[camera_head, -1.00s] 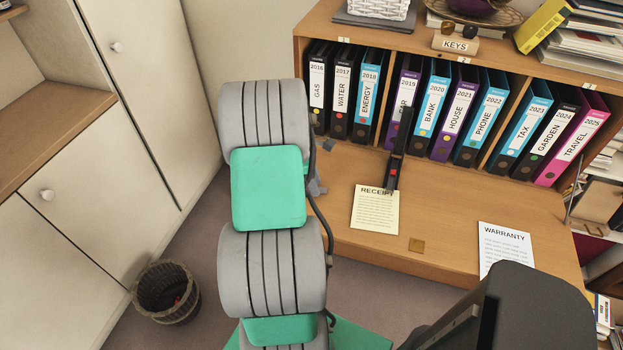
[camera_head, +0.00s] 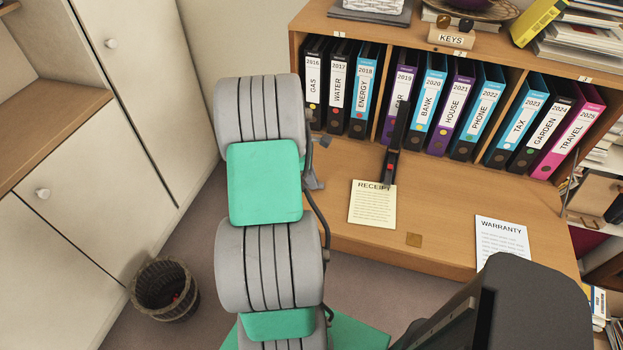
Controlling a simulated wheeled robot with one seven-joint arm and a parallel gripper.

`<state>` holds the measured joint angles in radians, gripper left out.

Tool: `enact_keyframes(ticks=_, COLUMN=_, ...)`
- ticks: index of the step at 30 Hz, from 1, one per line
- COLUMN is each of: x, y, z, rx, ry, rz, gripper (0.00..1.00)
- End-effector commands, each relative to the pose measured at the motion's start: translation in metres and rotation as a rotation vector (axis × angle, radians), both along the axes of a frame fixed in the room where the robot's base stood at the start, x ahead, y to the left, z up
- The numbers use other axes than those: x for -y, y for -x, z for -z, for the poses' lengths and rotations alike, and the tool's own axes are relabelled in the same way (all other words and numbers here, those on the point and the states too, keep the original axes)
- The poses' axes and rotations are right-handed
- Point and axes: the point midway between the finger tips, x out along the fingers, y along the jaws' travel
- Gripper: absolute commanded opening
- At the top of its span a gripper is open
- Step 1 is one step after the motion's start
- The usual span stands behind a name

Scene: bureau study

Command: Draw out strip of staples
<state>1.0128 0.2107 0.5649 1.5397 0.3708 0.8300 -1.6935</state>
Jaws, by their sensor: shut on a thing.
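A long, slim black stapler (camera_head: 392,150) stands tilted on the wooden desk, its upper end in front of the purple CAR binder. A small red mark shows on its lower part, and its foot is close to the top edge of the receipt. I see no strip of staples; it is too small or hidden. My own grey and green arm fills the left middle of the view. My gripper is not clearly visible; the arm hides most of what is behind it. Small grey parts show at the arm's right edge, but I cannot tell what they are.
A receipt (camera_head: 372,205) and a warranty sheet (camera_head: 503,240) lie on the desk (camera_head: 440,200). Several ring binders (camera_head: 430,105) stand in the shelf behind. A dark, chair-like shape (camera_head: 520,305) blocks the lower right. A wicker basket (camera_head: 165,290) stands on the floor.

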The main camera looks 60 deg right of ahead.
Motion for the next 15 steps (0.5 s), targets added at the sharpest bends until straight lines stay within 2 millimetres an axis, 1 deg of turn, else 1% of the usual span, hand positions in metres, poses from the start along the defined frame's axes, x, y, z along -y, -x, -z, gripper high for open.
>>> enact_keyframes(ticks=5, x=0.0, y=0.0, z=-0.005, rx=0.0, ry=0.001, rz=0.0, gripper=0.0)
enact_keyframes(ticks=15, x=0.0, y=0.0, z=-0.026, rx=0.0, ry=0.001, rz=0.0, gripper=0.0)
